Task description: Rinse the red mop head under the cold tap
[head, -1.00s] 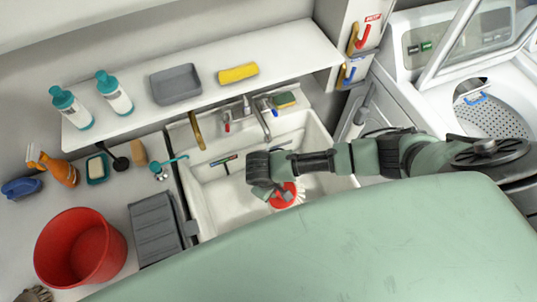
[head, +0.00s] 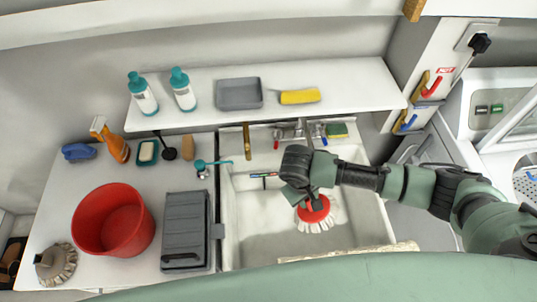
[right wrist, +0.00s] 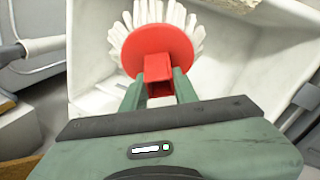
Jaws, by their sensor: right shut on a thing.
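The red mop head (head: 316,213), a red disc with a fringe of white strands, is over the white sink basin (head: 262,228). My right gripper (head: 311,197) is shut on its square red stem, clearly seen between the fingers in the right wrist view (right wrist: 159,90). There the white strands (right wrist: 150,14) point away from me. The tap spout (head: 306,130) is at the sink's back edge, behind the mop head. The cold tap's blue handle (head: 320,130) is right of the spout, and a red handle (head: 277,140) is left. No water is visible. My left gripper is out of view.
A shelf (head: 350,84) with bottles, a grey tray and a yellow sponge (head: 300,96) runs above the sink's back. A red bucket (head: 113,220) and a grey case (head: 186,230) stand on the left counter. A washing machine is at right.

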